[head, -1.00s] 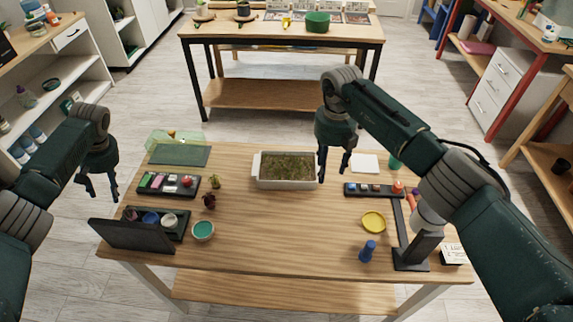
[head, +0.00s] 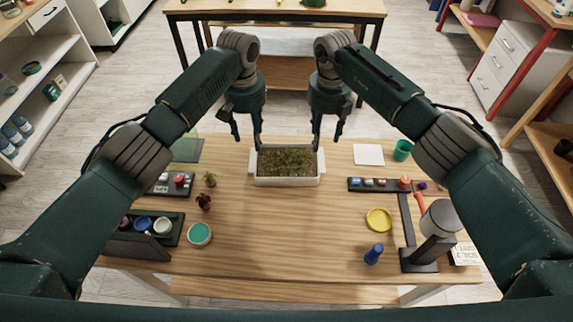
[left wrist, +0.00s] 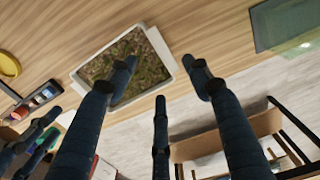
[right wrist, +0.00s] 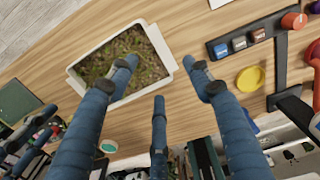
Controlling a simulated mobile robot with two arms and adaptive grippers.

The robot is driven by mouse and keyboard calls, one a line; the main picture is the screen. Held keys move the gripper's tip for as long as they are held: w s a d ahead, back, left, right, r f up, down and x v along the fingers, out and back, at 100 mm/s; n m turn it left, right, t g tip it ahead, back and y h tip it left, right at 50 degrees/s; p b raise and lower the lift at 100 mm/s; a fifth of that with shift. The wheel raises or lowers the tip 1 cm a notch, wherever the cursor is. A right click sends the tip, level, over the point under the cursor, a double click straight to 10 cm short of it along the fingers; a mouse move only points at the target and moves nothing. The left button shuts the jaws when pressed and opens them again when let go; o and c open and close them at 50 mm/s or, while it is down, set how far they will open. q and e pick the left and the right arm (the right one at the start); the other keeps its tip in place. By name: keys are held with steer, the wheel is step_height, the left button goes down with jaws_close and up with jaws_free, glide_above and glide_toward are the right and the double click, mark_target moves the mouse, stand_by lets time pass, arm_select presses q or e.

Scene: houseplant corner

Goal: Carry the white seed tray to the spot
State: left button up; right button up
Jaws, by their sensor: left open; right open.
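The white seed tray (head: 287,182), filled with dark soil and green sprouts, sits flat on the wooden table near its far edge. It also shows in the left wrist view (left wrist: 160,45) and the right wrist view (right wrist: 157,42). My left gripper (head: 247,138) is open above the tray's left end. My right gripper (head: 326,138) is open above its right end. Both are empty, with fingers pointing down, and neither clearly touches the tray. A white square (head: 368,154) lies flat right of the tray; a dark green mat (head: 187,150) lies to its left. I cannot tell which is the spot.
Small plants (head: 204,201), a teal-filled bowl (head: 199,234) and black trays stand left. A black rack (head: 368,184), yellow dish (head: 379,220), blue bottle-like object (head: 374,254), green cup (head: 402,150) and black stand (head: 419,258) are right. The table's middle front is clear.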

mark_target(255, 160)
arm_select(q)
step_height(255, 160, down, 11)
steer(key=shift+w+r, duration=0.1)
steer(key=shift+w, duration=0.05)
arm_select(e)
step_height(255, 160, down, 11)
steer(key=shift+w, duration=0.15)
arm_select(q)
steer(key=shift+c, duration=0.3)
arm_select(e)
steer(key=shift+c, duration=0.3)
arm_select(q)
jaws_close()
arm_select(e)
jaws_close()
